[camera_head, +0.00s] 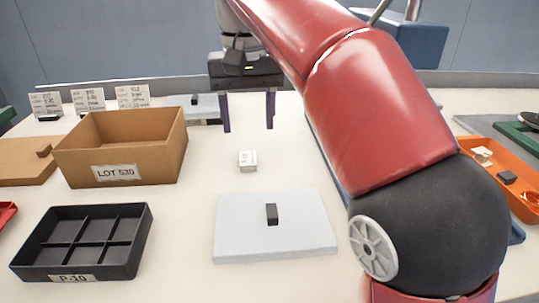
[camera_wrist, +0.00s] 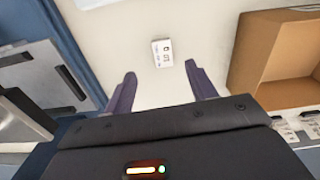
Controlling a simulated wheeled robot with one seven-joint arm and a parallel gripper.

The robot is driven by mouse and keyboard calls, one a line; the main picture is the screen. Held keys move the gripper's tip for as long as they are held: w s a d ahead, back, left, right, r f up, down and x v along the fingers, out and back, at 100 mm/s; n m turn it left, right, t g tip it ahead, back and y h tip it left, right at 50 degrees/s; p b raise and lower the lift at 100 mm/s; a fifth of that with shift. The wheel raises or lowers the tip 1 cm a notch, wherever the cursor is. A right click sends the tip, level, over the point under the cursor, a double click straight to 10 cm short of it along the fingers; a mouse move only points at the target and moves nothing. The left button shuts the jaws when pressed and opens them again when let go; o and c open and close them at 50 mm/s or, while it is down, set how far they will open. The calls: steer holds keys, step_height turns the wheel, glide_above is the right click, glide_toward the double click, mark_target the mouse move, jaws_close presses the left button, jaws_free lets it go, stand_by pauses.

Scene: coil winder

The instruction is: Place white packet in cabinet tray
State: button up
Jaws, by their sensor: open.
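The white packet (camera_head: 247,161) is a small white block with dark print, lying on the pale tabletop near the middle. In the wrist view the packet (camera_wrist: 162,53) lies beyond the fingertips, roughly between their lines. My gripper (camera_head: 249,128) is open and empty, with its two purple fingers pointing down, behind the packet in the head view and apart from it. The gripper also shows in the wrist view (camera_wrist: 160,72). I cannot make out a cabinet tray for certain; a black compartment tray (camera_head: 84,242) marked P-10 stands at the front left.
A cardboard box (camera_head: 122,172) marked LOT 530 stands left of the packet. A light grey plate (camera_head: 245,236) with a black block (camera_head: 271,214) lies in front. An orange tray (camera_head: 527,212) with small parts is at right. Bare table surrounds the packet.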

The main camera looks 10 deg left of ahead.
mark_target(248, 159)
steer(key=shift+m, duration=0.3)
steer(key=shift+f, duration=0.4)
steer(key=f+b, duration=0.2)
steer(key=f, duration=0.5)
steer(key=shift+a, duration=0.2)
steer(key=c, duration=1.1)
steer(key=shift+r, duration=0.1)
